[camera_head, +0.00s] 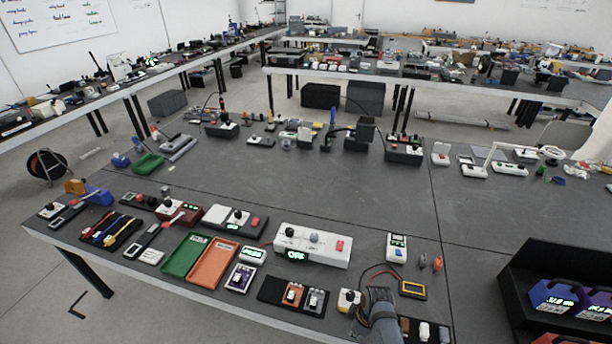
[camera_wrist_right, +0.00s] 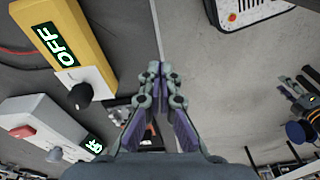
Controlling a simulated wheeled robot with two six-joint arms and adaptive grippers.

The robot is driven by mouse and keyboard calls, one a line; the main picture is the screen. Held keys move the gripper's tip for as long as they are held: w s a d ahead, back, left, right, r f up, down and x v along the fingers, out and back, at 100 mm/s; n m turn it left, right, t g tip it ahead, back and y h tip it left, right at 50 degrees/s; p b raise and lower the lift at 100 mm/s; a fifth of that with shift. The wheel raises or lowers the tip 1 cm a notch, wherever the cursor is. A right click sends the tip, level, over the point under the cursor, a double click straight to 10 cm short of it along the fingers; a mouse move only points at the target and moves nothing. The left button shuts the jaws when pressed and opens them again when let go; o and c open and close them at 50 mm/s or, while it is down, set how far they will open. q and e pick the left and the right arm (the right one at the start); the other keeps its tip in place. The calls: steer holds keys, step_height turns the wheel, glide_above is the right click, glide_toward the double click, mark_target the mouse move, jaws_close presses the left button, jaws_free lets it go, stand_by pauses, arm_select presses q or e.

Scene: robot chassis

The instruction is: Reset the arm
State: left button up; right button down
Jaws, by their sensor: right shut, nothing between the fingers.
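My right gripper (camera_head: 378,298) is low over the front edge of the grey workbench (camera_head: 330,190) in the head view, beside a yellow-framed meter. In the right wrist view the same gripper (camera_wrist_right: 160,72) has its fingertips together, with nothing between them. A yellow box (camera_wrist_right: 85,25) with a lit OFF display and a black knob is left of the fingers there. A white box (camera_wrist_right: 45,115) with a red button and an OFF display lies below it. My left gripper does not show.
Near the right gripper are the yellow-framed meter (camera_head: 413,289), a white switch box (camera_head: 312,246) and a white device (camera_head: 396,247). Green (camera_head: 187,254) and orange (camera_head: 213,262) trays lie to the left. A black rack (camera_head: 520,262) stands at the right. The bench middle is largely clear.

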steer(key=s+d+f+m+b, duration=0.2)
steer(key=s+f, duration=0.3)
steer(key=f, duration=0.3)
steer(key=s+d+f+m+h+b, duration=0.1)
steer(key=s+d+f+m+b, duration=0.15)
steer(key=s+f, duration=0.5)
steer(key=s+d+f+m+b, duration=0.2)
steer(key=s+f+b, duration=0.15)
steer(key=f, duration=0.65)
arm_select(q)
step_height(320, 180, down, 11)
steer(key=b, duration=0.2)
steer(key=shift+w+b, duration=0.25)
steer(key=shift+b, duration=0.1)
arm_select(e)
steer(key=s+d+f+m, duration=0.3)
steer(key=s+f, duration=0.2)
steer(key=s, duration=0.3)
steer(key=s+d+f+m+h, duration=0.1)
steer(key=s+d+f+m, duration=0.2)
steer(key=s, duration=0.6)
steer(key=shift+s+d+f+t, duration=0.25)
steer(key=shift+d+f, duration=0.2)
steer(key=shift+f, duration=0.45)
